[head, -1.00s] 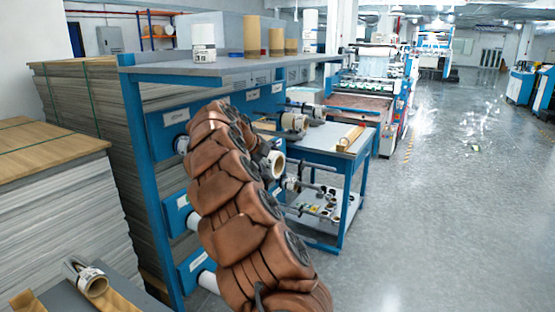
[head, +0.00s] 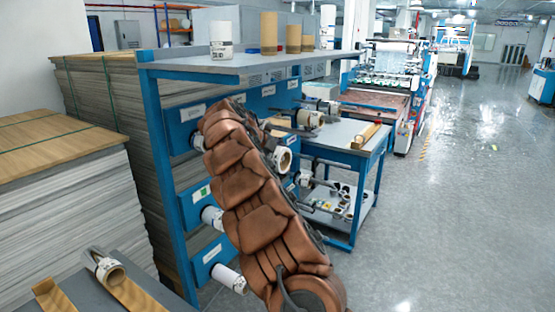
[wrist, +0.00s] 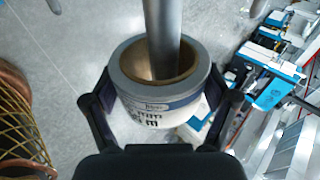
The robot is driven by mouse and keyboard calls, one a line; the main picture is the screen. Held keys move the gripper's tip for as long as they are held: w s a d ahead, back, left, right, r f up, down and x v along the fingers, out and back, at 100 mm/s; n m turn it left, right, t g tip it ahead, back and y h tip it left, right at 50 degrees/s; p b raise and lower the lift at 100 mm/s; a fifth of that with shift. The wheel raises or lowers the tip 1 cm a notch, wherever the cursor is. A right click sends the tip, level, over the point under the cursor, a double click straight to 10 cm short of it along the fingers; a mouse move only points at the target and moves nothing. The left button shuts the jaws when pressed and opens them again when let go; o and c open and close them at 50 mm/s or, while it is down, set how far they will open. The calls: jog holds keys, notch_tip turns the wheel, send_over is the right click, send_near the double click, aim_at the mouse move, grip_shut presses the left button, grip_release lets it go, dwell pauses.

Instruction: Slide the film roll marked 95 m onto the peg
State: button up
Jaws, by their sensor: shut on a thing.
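In the wrist view my gripper (wrist: 160,102) is shut on a film roll (wrist: 152,112), with one finger on each side. The roll has a grey-white wrap, a brown cardboard core and a dark-printed label I cannot read in full. A grey rod-like peg (wrist: 162,35) runs from the top edge to the core opening and overlaps it. Its end is hidden, so I cannot tell how deep it sits. In the head view my arm hides the gripper; a roll with a brown core (head: 283,160) shows just right of the arm, and I cannot tell whether it is the held one.
A blue rack (head: 180,128) carries labelled panels, pegs and several rolls, including a low white one (head: 230,279). Its top shelf (head: 225,66) holds upright rolls. A side table (head: 345,134) stands to the right. Stacked sheets (head: 60,220) fill the left. Floor at right is clear.

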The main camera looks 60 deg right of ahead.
jog(key=o, duration=1.2)
jog(key=v, duration=1.2)
